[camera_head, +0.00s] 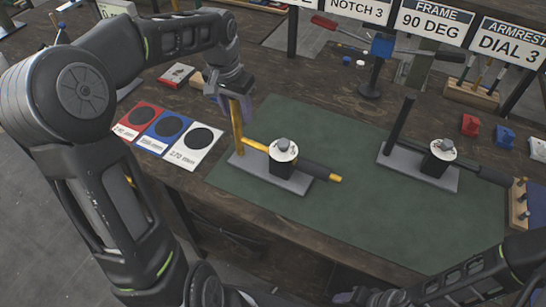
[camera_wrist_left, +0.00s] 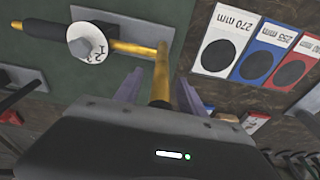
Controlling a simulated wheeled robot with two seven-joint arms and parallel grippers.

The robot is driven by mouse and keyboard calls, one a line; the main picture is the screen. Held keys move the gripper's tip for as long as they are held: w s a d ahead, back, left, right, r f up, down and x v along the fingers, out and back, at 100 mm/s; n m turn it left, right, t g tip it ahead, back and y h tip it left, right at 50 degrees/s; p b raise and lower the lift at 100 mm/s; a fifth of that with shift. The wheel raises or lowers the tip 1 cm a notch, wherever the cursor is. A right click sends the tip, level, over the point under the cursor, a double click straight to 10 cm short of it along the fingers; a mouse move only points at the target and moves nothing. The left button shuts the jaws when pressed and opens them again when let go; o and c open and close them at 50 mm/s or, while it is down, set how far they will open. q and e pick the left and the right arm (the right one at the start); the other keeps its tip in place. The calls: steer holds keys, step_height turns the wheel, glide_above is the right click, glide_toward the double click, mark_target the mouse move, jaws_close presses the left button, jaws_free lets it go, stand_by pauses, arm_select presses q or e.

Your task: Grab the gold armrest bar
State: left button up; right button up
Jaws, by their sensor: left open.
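The gold armrest bar (camera_head: 238,132) has an upright gold post and a gold arm with a black sleeve, on a grey base plate (camera_head: 294,183) with a dial. My left gripper (camera_head: 235,98) is open at the top of the post. In the left wrist view the gold post (camera_wrist_left: 161,78) runs between the spread purple fingers of the gripper (camera_wrist_left: 158,92). Contact with either finger cannot be told. My right gripper (camera_head: 362,297) is at the bottom edge, partly cut off, its jaws unclear.
A second fixture with a dark post (camera_head: 400,125) stands right on the green mat (camera_head: 360,215). Red, blue and white size cards (camera_head: 192,147) lie left of the mat. A blue-headed stand (camera_head: 382,46) is behind. The mat's front is clear.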

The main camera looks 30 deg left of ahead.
arm_select(q)
steer(key=shift+c, duration=0.2)
jaws_close()
stand_by(0.3)
stand_by(0.9)
